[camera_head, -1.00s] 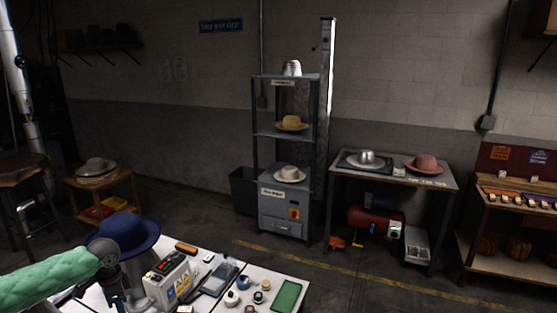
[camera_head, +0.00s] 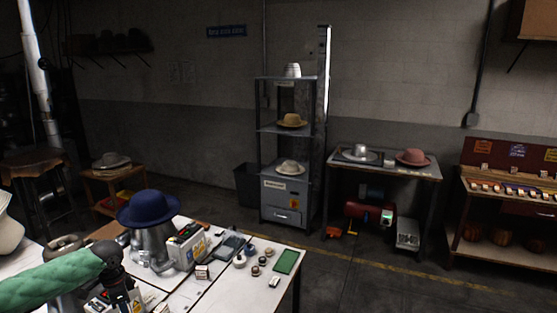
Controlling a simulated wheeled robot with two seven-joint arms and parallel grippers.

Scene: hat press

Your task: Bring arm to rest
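My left arm, in a green quilted sleeve, comes in from the lower left of the head view. Its dark gripper (camera_head: 128,296) points down over the near left part of the white work table (camera_head: 222,291). The fingertips are too dark and small to read, so I cannot tell whether it is open or shut. A navy blue hat (camera_head: 149,206) sits on a metal form (camera_head: 152,246) just beyond the gripper, apart from it. My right gripper is not in view.
The table also bears a boxed device (camera_head: 187,247), a green mat (camera_head: 287,261) and several small round items. A side table (camera_head: 385,168) holds a pink hat (camera_head: 412,157).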

